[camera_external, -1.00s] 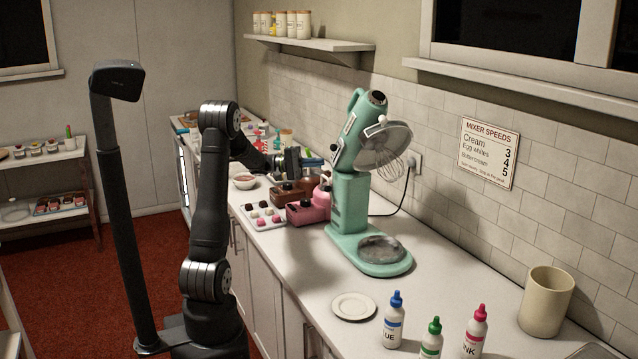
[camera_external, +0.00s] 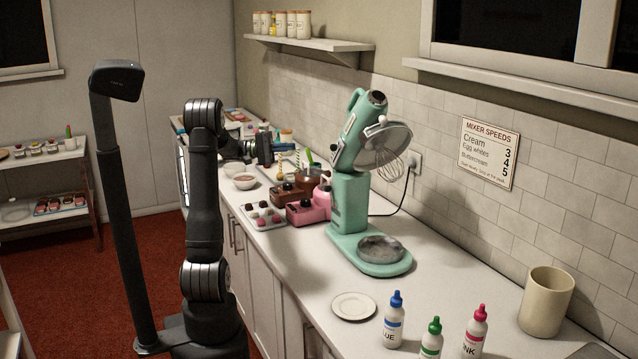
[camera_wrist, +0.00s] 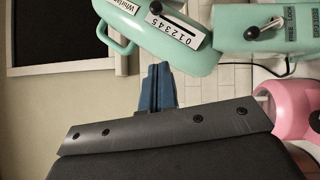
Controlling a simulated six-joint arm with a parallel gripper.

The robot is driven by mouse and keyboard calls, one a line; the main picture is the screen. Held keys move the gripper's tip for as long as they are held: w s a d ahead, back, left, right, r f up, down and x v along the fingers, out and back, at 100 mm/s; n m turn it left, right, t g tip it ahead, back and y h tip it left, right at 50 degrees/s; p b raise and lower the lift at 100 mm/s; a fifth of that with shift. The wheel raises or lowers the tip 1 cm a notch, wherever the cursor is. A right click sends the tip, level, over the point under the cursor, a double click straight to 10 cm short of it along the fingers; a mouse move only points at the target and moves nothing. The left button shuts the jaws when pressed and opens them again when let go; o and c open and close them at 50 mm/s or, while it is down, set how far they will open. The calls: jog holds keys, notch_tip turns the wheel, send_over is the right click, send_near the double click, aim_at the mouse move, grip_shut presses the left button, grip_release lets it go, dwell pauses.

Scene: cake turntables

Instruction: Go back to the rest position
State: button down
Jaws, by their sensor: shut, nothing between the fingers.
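My gripper (camera_external: 281,147) is shut and empty, held in the air above the far part of the counter, left of the mixer. Its blue fingers, pressed together, show in the wrist view (camera_wrist: 158,86). The teal stand mixer (camera_external: 349,200) has its head tilted up with a whisk on it.
Pink (camera_external: 308,211) and brown (camera_external: 286,194) machines, a sweets tray (camera_external: 254,221) and bowls stand below my gripper. A plate (camera_external: 353,307), colour bottles (camera_external: 393,325) and a beige pot (camera_external: 546,302) stand at the near end. The wall shelf (camera_external: 310,45) is above.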

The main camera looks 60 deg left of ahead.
jog(key=w+d+f, duration=0.3)
jog(key=w+d, duration=0.5)
jog(key=s+a+f, duration=0.4)
jog(key=s+a, duration=0.3)
jog(key=a, duration=0.6)
jog(key=w+d+g, duration=0.2)
jog(key=w+d, duration=0.1)
jog(key=d, duration=0.5)
jog(key=w+d+m+g+h, duration=0.1)
jog(key=w+d+g, duration=0.2)
jog(key=d, duration=0.5)
jog(key=shift+d+f, duration=0.3)
jog(key=shift+f, duration=0.1)
